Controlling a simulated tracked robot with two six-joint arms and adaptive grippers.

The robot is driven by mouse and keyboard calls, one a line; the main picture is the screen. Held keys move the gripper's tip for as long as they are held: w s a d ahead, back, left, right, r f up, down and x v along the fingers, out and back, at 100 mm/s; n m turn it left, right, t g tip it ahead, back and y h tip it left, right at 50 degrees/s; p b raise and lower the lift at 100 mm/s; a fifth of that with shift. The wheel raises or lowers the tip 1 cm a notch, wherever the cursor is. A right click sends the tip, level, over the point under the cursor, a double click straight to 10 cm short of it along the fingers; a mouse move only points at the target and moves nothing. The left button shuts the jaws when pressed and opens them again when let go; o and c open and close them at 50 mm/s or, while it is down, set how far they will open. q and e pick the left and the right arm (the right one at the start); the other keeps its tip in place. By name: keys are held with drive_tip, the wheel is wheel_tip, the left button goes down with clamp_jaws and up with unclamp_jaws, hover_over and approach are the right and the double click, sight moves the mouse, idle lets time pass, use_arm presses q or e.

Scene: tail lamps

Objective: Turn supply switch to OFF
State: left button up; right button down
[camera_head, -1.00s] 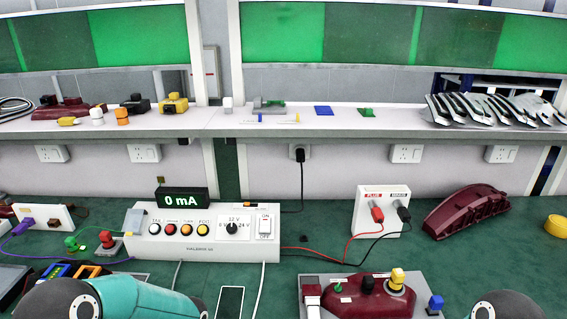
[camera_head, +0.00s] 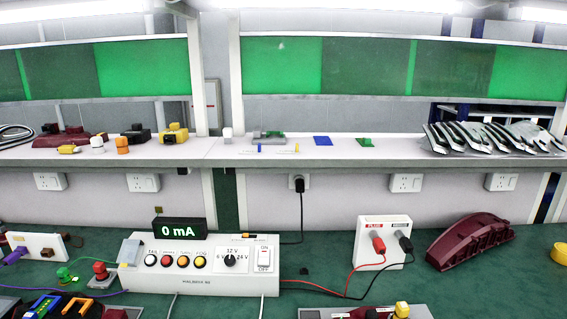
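The white supply box (camera_head: 200,270) stands on the green bench left of centre. Its supply switch (camera_head: 264,259) is a white rocker at the right end of its front, marked ON above and OFF below; its tilt is too small to tell. A voltage knob (camera_head: 232,261) and several coloured buttons sit to its left. The display (camera_head: 179,228) on top reads 0 mA. Neither gripper shows in the head view.
A white terminal block (camera_head: 377,243) with red and black plugs stands right of the box, its cables running across the bench. A dark red lamp housing (camera_head: 471,241) lies farther right. A lamp fixture (camera_head: 365,312) is at the front edge.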

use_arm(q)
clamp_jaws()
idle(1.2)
